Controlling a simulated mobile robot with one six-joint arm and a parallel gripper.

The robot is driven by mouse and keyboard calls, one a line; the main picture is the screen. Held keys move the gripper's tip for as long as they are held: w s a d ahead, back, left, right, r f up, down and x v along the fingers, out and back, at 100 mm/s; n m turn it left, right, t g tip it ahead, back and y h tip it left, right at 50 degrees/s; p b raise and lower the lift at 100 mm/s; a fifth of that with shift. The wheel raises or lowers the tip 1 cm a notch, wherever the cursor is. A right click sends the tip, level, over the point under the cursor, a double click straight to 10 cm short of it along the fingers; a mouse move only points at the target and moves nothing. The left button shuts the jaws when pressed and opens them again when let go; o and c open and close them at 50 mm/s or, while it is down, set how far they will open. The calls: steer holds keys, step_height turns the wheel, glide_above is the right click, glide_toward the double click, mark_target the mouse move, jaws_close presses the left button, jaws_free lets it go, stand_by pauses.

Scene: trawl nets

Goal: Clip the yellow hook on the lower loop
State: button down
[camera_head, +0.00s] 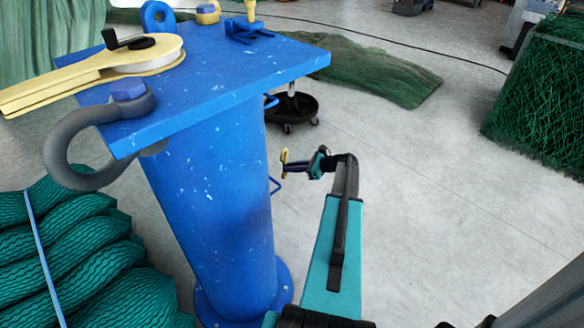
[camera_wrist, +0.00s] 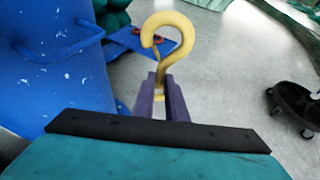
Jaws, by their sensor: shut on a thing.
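The yellow hook (camera_head: 284,158) is held upright in my gripper (camera_head: 295,167), to the right of the blue post. In the wrist view the hook (camera_wrist: 184,30) stands up from between the purple fingers of my gripper (camera_wrist: 163,88), its opening facing left and down. The lower loop (camera_head: 276,186) is a thin blue bar on the post's right side, a little below the hook. The upper loop (camera_head: 271,101) is higher on the post. A blue loop (camera_wrist: 62,52) shows left of the hook in the wrist view; I cannot tell which one. Hook and loop are apart.
The blue post (camera_head: 215,200) carries a plate (camera_head: 230,65) with a grey shackle (camera_head: 70,160) and a yellow block (camera_head: 120,65). Teal nets (camera_head: 80,260) lie at left. A black wheeled dolly (camera_head: 292,108) stands behind.

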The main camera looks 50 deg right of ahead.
steer(key=s+a+b, duration=0.2)
steer(key=a, duration=0.4)
steer(key=shift+s+a, duration=0.25)
stand_by(1.9)
steer(key=shift+s+a+r, duration=0.1)
steer(key=shift+s+a, duration=0.15)
steer(key=shift+a, duration=0.35)
steer(key=shift+s+a, duration=0.25)
steer(key=shift+a, duration=0.35)
stand_by(1.0)
steer(key=shift+s+a+f, duration=0.2)
steer(key=shift+s+a, duration=0.1)
steer(key=shift+a, duration=0.35)
stand_by(1.2)
steer(key=shift+a+f, duration=0.15)
steer(key=shift+f, duration=0.35)
stand_by(0.7)
